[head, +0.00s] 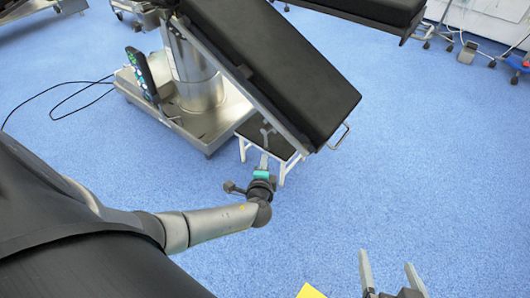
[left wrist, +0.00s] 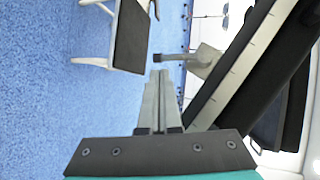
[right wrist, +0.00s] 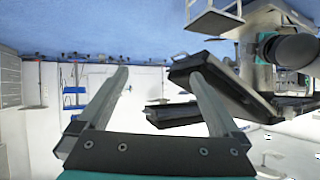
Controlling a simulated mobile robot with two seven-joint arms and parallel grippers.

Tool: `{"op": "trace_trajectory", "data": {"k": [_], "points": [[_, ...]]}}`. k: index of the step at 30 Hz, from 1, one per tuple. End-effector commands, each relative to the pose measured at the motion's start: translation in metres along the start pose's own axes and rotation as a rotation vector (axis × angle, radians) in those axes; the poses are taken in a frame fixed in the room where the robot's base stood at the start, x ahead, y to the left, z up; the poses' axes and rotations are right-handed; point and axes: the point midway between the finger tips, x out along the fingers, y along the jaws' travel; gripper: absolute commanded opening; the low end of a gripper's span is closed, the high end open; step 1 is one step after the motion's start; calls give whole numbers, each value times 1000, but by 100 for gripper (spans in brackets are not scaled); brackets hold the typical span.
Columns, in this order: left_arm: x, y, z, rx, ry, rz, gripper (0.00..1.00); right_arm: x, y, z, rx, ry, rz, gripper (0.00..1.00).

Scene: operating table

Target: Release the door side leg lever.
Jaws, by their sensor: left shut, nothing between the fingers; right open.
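The operating table's black padded leg section (head: 285,70) slopes down toward the lower right in the head view. A grey lever with a dark tip (left wrist: 200,62) sticks out from the side rail of a padded section in the left wrist view, just beyond my fingertips. My left gripper (head: 264,158) is shut and empty beside the table's side; its fingers (left wrist: 158,74) point toward the lever, with no clear contact visible. My right gripper (head: 391,268) is open and empty over the floor, far from the table; its spread fingers also show in the right wrist view (right wrist: 158,75).
A small step stool with a dark top (left wrist: 130,38) stands under the leg section. The table's metal column (head: 193,70) and base carry a hand control (head: 140,70). Another black pad (head: 375,10) is at the top. Blue floor (head: 420,140) is clear at right.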

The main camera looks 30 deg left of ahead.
Motion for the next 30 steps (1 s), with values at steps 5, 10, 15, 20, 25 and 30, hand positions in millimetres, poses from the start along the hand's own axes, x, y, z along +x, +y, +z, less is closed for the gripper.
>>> {"op": "trace_trajectory", "data": {"k": [5,10,15,20,25,30], "points": [[12,0,0,0,-1,-1,0,3,-9,-3,12,94,-25,100],[25,-4,1,1,-1,-2,0,3,-18,-8,27,185,-47,100],[36,-7,1,1,-2,-2,0,1,-25,-13,45,273,-67,100],[44,-10,1,1,-2,-1,0,-2,-30,-17,58,337,-80,100],[48,-11,1,0,-1,0,0,-4,-32,-19,67,375,-87,100],[49,-12,1,0,-1,0,0,-5,-33,-20,69,384,-88,100]]}}
